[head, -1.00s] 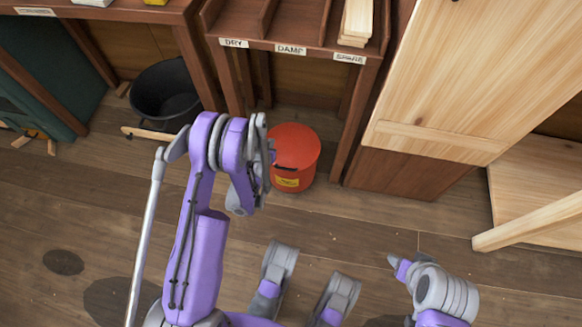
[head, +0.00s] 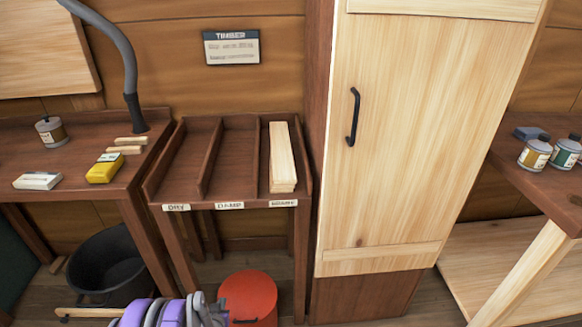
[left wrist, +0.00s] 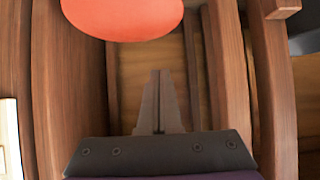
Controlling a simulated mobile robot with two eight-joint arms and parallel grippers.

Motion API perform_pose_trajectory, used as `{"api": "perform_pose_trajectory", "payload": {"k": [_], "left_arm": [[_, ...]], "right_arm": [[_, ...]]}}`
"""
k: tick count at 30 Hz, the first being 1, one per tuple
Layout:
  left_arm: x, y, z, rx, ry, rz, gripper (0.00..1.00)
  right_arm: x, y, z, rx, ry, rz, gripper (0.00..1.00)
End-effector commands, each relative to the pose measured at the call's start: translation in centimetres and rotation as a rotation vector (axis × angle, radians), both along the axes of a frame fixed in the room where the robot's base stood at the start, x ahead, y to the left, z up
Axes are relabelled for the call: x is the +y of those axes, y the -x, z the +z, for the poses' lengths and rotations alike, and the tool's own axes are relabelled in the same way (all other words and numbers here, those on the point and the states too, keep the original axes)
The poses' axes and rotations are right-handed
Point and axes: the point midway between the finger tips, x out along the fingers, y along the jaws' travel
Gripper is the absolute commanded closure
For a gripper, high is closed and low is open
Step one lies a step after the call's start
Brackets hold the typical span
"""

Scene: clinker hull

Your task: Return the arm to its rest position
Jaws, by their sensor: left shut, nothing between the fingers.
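My left arm (head: 165,313) shows only as a purple and grey joint at the bottom edge of the head view, left of the red bucket (head: 249,298). The rest of that arm is below the frame. In the left wrist view my left gripper (left wrist: 158,78) has its grey fingers together, with nothing between them. The red bucket's round top (left wrist: 125,12) is at the top of that view, beyond the fingertips. My right gripper is out of view.
A rack (head: 228,190) labelled DRY and DAMP holds pale boards (head: 282,160). A tall wooden cabinet (head: 425,130) stands right of it. A workbench (head: 85,185) is on the left, with a black tub (head: 105,268) below. Another bench (head: 535,185) on the right holds small bottles.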

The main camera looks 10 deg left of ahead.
Motion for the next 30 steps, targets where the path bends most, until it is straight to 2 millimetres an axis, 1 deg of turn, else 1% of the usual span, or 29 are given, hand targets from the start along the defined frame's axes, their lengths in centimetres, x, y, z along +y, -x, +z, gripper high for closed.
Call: {"api": "perform_pose_trajectory", "payload": {"k": [2,5,8,10,12,14,15,17,18,20,21,23,26,30], "left_arm": [[-0.2,0.0,0.5,0.005,0.001,-0.002,1.00],[-0.8,0.0,2.1,0.027,0.006,-0.011,1.00],[-2.0,0.5,4.8,0.068,0.014,-0.027,1.00],[-3.0,1.2,7.0,0.103,0.020,-0.038,1.00],[-4.0,2.1,9.2,0.140,0.026,-0.051,1.00],[-4.8,3.2,10.9,0.170,0.030,-0.062,1.00],[-5.3,4.0,12.0,0.190,0.033,-0.068,1.00],[-6.1,5.3,13.6,0.221,0.037,-0.078,1.00],[-6.7,6.3,14.6,0.241,0.040,-0.085,1.00],[-7.4,7.8,16.0,0.272,0.043,-0.096,1.00],[-7.9,9.0,16.8,0.293,0.046,-0.102,1.00],[-8.6,10.8,18.0,0.323,0.048,-0.113,1.00],[-9.7,14.1,19.7,0.373,0.053,-0.129,1.00],[-10.9,19.0,21.3,0.444,0.057,-0.152,1.00]], "right_arm": [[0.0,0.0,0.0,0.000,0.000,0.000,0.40],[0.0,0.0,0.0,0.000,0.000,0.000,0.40],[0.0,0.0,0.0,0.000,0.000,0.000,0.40],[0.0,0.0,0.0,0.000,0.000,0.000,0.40],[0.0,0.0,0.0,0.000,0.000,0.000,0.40],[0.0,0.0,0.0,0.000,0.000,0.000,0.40],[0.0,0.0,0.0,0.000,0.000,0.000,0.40],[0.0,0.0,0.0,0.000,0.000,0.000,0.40],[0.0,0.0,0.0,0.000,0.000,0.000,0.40],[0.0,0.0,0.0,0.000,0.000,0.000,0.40],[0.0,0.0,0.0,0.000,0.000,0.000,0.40],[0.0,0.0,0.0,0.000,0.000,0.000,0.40],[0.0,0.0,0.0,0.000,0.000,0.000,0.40],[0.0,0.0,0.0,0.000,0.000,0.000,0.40]]}}
